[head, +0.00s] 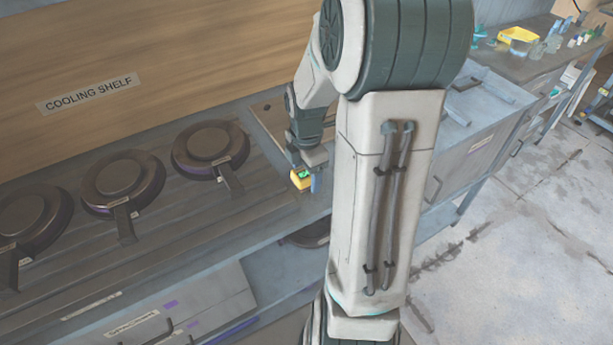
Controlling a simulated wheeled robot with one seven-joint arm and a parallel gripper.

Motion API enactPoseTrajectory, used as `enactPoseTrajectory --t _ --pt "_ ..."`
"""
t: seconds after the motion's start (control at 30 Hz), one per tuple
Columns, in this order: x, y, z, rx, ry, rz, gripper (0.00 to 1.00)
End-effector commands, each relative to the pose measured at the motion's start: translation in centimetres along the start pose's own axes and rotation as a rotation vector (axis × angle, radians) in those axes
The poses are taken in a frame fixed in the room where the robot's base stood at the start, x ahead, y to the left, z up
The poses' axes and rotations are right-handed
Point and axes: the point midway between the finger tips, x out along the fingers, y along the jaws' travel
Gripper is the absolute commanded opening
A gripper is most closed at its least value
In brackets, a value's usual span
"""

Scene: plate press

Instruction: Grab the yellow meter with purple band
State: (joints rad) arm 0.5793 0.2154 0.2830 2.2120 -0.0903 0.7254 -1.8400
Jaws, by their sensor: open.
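A small yellow object with a green top face (300,181), which looks like the meter, is at the front edge of the shelf in the head view, left of my upright arm link. It is small in the picture, and I cannot make out a purple band on it. My gripper (308,172) points down right over it and is open. A blue piece shows just right of the yellow object; I cannot tell if it is a fingertip or another thing. Whether the fingers are around the meter or only above it cannot be told.
A board (262,112) lies behind my gripper. A far bench (510,62) at upper right holds a yellow tray (519,36) and small items.

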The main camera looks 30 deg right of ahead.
Motion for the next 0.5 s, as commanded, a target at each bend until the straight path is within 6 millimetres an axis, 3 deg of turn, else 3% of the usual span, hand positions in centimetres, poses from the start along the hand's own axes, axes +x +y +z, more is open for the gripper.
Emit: enactPoseTrajectory --t 0.27,0.43,0.5 --pt "0.3 0.01 -0.02 0.0 0.0 0.001 0.66" --pt "0.28 0.01 -0.02 0.0 0.0 0.001 0.19" --pt "0.26 0.02 -0.01 0.0 -0.001 0.001 0.18"
